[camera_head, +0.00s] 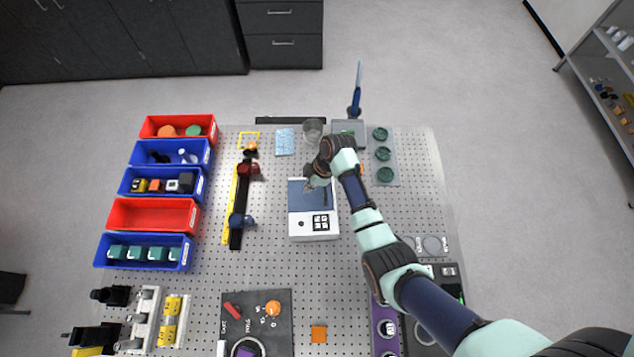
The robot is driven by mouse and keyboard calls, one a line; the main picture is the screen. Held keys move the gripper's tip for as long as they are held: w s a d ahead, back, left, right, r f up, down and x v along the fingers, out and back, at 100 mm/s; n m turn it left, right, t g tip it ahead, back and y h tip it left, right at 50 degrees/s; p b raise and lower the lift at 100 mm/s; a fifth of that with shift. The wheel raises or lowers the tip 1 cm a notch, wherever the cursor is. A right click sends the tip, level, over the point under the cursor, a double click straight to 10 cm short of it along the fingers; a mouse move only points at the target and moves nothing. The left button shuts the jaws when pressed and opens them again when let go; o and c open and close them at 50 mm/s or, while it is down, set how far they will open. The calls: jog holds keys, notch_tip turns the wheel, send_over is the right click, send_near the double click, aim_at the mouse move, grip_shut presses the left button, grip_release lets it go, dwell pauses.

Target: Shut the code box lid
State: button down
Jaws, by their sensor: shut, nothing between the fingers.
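The code box (300,228) stands on the perforated board near its middle. Its white part at the near side carries a dark keypad and a small round dark spot. A blue-grey panel (303,199) forms its far part; I cannot tell whether this is the lid or the inside of the box, so the lid's angle is unclear. My gripper (309,185) is at the far edge of the box, over the blue-grey panel. It is shut and empty. The picture is too small to tell whether it touches the box. My wrist hides some of the area beyond.
A clear beaker (312,128) stands just behind my gripper. A grey tray with green discs (383,154) lies to the right, and a dark rail with clamps (239,205) to the left. Red and blue bins (152,215) line the left edge.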

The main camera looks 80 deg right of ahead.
jog(key=v, duration=0.9)
jog(key=shift+s, duration=0.4)
jog(key=shift+d+r, duration=0.1)
jog(key=shift+d, duration=0.05)
